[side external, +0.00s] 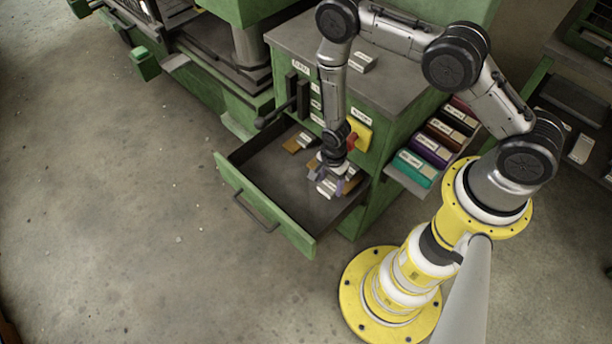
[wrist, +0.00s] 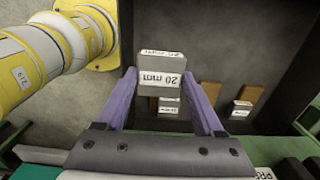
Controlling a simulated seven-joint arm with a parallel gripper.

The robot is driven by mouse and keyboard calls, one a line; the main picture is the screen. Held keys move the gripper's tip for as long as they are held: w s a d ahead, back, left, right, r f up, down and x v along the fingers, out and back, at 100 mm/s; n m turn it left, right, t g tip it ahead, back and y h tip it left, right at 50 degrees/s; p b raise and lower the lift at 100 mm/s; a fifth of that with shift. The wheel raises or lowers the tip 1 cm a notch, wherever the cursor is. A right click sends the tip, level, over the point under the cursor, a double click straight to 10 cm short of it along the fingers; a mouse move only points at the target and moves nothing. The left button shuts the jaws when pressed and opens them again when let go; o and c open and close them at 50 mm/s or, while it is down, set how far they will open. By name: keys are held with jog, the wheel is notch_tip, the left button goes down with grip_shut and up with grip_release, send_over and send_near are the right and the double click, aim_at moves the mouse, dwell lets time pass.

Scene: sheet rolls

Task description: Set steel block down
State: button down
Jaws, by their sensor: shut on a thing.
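The steel block (wrist: 160,76) is grey with a white "20 mm" label and sits between the purple fingers of my gripper (wrist: 160,82) in the wrist view. My gripper is shut on it. In the side external view my gripper (side external: 338,178) points down over the right part of the open green drawer (side external: 262,182). The pale labelled block (side external: 326,188) shows at the fingertips there. I cannot tell whether its underside touches the drawer floor or the blocks below.
Other labelled grey and brown blocks lie in the drawer, one grey (wrist: 241,109) and one brown (wrist: 250,93). Another brown block (side external: 295,144) lies near the drawer's back. The drawer's left and front floor is bare. Coloured binders (side external: 414,168) stand on a side shelf.

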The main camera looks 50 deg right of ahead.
jog(key=w+a+f, duration=0.1)
jog(key=w+f, duration=0.3)
jog(key=w, duration=0.5)
send_over(293, 188)
jog(key=s, duration=0.1)
notch_tip(293, 188, down, 5)
jog(key=shift+s+r, duration=0.1)
jog(key=shift+r, duration=0.05)
jog(key=shift+w+f, duration=0.65)
jog(key=shift+f, duration=1.6)
jog(key=shift+f, duration=0.15)
grip_release()
jog(key=shift+f, duration=0.1)
notch_tip(293, 188, up, 12)
jog(key=shift+r, duration=0.2)
